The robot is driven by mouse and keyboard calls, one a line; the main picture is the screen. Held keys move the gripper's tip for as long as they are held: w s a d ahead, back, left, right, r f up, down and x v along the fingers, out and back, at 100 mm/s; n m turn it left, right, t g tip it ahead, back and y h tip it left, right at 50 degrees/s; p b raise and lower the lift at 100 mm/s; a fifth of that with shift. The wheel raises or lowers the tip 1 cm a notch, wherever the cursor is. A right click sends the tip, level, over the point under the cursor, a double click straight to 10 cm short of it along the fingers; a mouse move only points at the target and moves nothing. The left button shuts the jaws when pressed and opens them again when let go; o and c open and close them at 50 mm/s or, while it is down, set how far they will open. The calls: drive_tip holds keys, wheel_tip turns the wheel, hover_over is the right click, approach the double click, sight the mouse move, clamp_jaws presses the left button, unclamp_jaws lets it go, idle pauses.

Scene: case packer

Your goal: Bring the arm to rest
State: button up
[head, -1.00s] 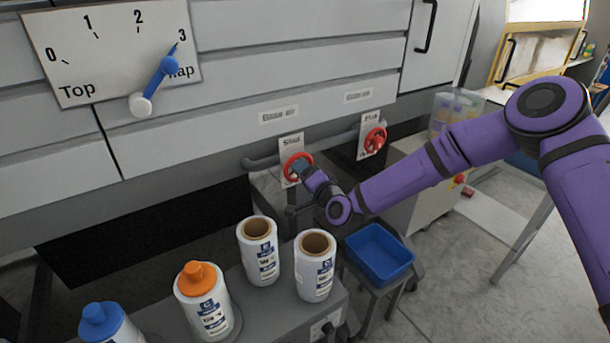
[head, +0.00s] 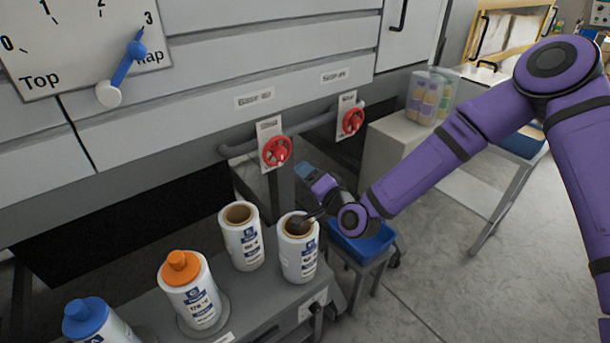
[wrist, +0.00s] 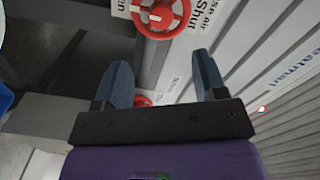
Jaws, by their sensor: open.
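My purple arm (head: 430,165) reaches in from the right. My gripper (head: 308,172) is open and empty, above and behind the near right roll and in front of the machine. In the wrist view its two blue fingers (wrist: 162,78) stand apart with nothing between them. A red valve wheel (head: 275,151) is on the machine front to the left of my gripper, apart from it. A red wheel also shows in the wrist view (wrist: 161,15), beyond the fingers.
Two open-topped white rolls (head: 241,238) (head: 298,250) stand on the grey bench below my gripper. Bottles with an orange cap (head: 180,267) and a blue cap (head: 86,318) stand left. A blue bin (head: 362,243) lies below my wrist. A second red wheel (head: 350,121) is further right.

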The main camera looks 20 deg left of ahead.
idle(0.3)
drive_tip(key=s+d+r+n+g+h, duration=0.15)
drive_tip(key=d+r+h, duration=0.25)
drive_tip(key=d+r, duration=0.4)
drive_tip(key=d+r+n+h, duration=0.25)
drive_tip(key=d+r, duration=0.25)
drive_tip(key=d, duration=0.6)
drive_tip(key=d+r+n+g+h, duration=0.1)
drive_tip(key=d+r+n+h, duration=0.1)
drive_tip(key=d+r+h, duration=0.45)
drive_tip(key=s+d+r+m+g, duration=0.1)
drive_tip(key=s+d+r, duration=0.2)
drive_tip(key=s+d, duration=0.3)
drive_tip(key=s+d+r+m+g, duration=0.1)
drive_tip(key=s+d+r, duration=0.3)
drive_tip(key=s+d, duration=0.3)
drive_tip(key=s+d+r+m+g+h, duration=0.1)
drive_tip(key=s+d+r, duration=0.2)
drive_tip(key=s+d, duration=0.4)
drive_tip(key=s, duration=0.6)
drive_tip(key=shift+d+r, duration=0.15)
